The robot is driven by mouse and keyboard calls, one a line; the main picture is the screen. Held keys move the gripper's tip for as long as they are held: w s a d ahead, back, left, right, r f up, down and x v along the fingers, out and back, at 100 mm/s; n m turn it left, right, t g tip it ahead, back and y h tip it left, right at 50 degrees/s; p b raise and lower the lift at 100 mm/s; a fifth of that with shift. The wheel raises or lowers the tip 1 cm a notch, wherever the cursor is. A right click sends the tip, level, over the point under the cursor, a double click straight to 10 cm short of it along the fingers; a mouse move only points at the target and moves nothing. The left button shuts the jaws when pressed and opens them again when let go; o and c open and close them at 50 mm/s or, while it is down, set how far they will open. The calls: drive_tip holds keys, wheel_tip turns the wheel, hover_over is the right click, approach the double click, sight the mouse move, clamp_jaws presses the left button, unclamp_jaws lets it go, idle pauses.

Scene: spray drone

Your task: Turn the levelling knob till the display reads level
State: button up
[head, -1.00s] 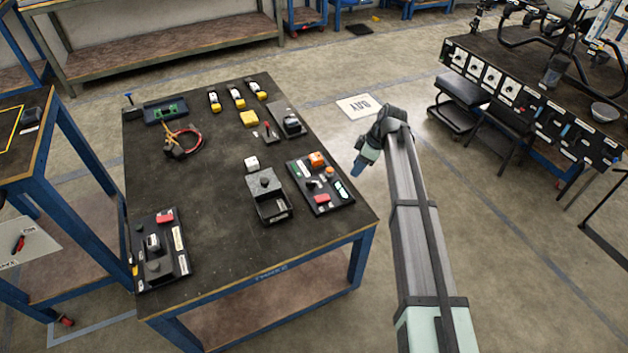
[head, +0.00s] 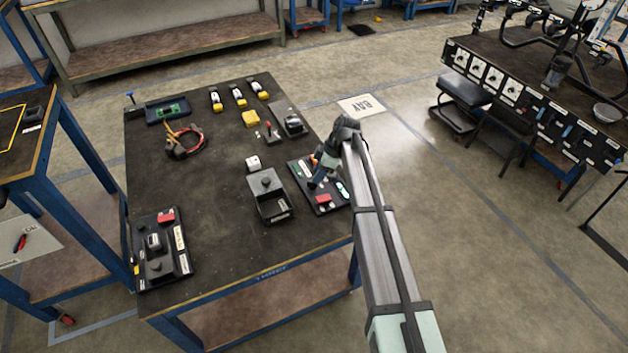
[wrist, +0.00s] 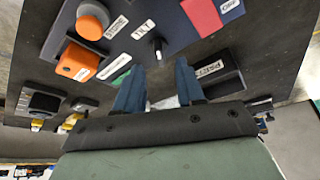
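My gripper (head: 315,182) is over a dark control panel (head: 331,208) at the table's right edge. In the wrist view its two blue fingers (wrist: 160,88) are apart, with nothing clearly held between them. The wrist view shows the panel's small knob with a white mark (wrist: 158,47) just beyond the fingertips, a round orange knob (wrist: 90,22), an orange block (wrist: 77,60) and a red block (wrist: 201,15). I cannot tell which knob is the levelling one, nor read any display. My arm hides part of the panel in the head view.
A grey box with a round knob (head: 267,184) stands just left of the panel. Another panel (head: 160,250) lies at the table's front left. Cables (head: 183,142) and several yellow-and-white items lie farther back. The middle left of the table (head: 215,210) is clear.

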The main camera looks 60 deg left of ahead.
sight(312, 184)
drive_tip(key=shift+x, duration=2.25)
clamp_jaws()
